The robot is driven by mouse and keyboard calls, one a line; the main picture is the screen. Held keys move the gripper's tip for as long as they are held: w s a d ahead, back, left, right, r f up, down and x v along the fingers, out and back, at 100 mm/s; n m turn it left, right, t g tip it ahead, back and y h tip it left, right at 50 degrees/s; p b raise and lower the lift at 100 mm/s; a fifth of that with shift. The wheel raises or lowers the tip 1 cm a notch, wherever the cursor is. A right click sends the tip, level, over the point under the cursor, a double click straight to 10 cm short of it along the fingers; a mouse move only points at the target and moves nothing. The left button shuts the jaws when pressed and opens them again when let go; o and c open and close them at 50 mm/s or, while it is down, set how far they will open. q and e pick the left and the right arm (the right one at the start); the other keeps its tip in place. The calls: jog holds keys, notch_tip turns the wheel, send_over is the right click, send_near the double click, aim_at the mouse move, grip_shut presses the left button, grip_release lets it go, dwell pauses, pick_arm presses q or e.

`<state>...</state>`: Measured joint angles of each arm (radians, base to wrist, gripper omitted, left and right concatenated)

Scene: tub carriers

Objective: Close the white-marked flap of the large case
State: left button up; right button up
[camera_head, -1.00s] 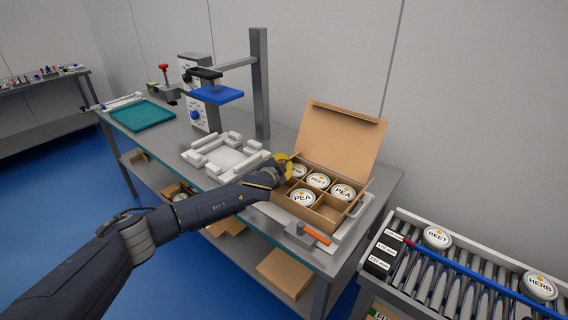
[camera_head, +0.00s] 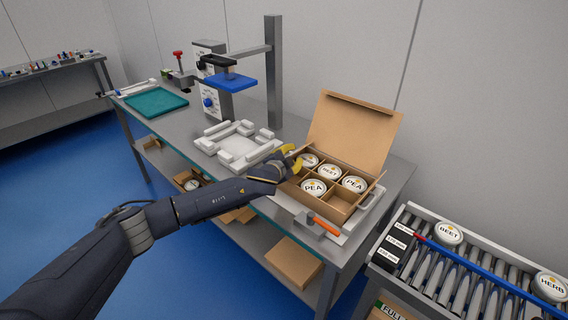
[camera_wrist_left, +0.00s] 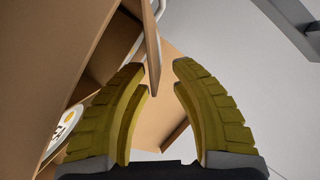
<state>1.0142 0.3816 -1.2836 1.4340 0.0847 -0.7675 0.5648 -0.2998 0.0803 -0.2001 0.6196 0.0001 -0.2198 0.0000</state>
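The large case (camera_head: 324,211) is an open brown cardboard box with dividers. Several labelled white tubs, such as a PEA tub (camera_head: 313,187), sit in its compartments. Its big back lid (camera_head: 352,130) stands up, leaning back. A small side flap (camera_head: 372,187) sticks up at its right end. My left gripper (camera_head: 297,157), with yellow fingers, is at the case's left end. In the left wrist view the gripper (camera_wrist_left: 163,76) is open; a thin cardboard flap (camera_wrist_left: 152,48) shows edge-on near the gap between the fingertips. I cannot see a white mark. My right gripper is not in view.
An orange-handled tool (camera_head: 323,224) lies in front of the case. A white fixture (camera_head: 237,145) and a press with a blue plate (camera_head: 230,82) stand to the left. A roller conveyor (camera_head: 470,270) with tubs is at the right.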

pick_arm(q)
jog(key=v, duration=0.8)
jog(key=shift+s, duration=0.1)
jog(key=d+v, duration=0.1)
jog(key=v, duration=0.4)
jog(key=x, duration=1.7)
jog(key=shift+w+a+r, duration=0.1)
jog(key=shift+w+a, duration=0.1)
jog(key=shift+w, duration=0.1)
jog(key=shift+c, duration=0.2)
grip_shut()
